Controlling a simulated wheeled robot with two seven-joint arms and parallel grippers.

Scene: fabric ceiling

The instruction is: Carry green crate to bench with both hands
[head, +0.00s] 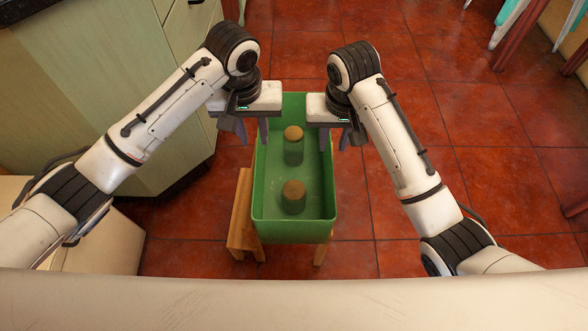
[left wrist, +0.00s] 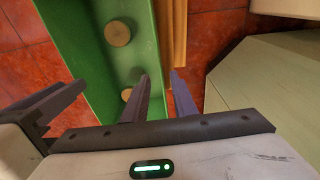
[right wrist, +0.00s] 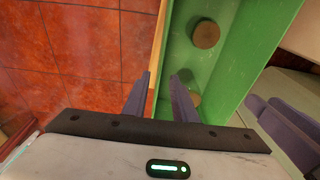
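The green crate (head: 318,205) stands in the middle of the head view on a small wooden stool or bench (head: 241,215). Two green cylinders with brown tops (head: 293,192) (head: 293,140) stand inside it. My left gripper (head: 253,138) is at the crate's left wall, fingers apart on either side of the rim; the left wrist view shows a gap between them (left wrist: 160,80). My right gripper (head: 335,140) is at the right wall, fingers likewise apart around the rim, as the right wrist view shows (right wrist: 160,80).
A pale green cabinet (head: 130,90) stands close on the left. A cream box-like surface (head: 105,245) is at lower left. Red tiled floor (head: 470,120) is open on the right. Chair legs (head: 508,25) show at upper right.

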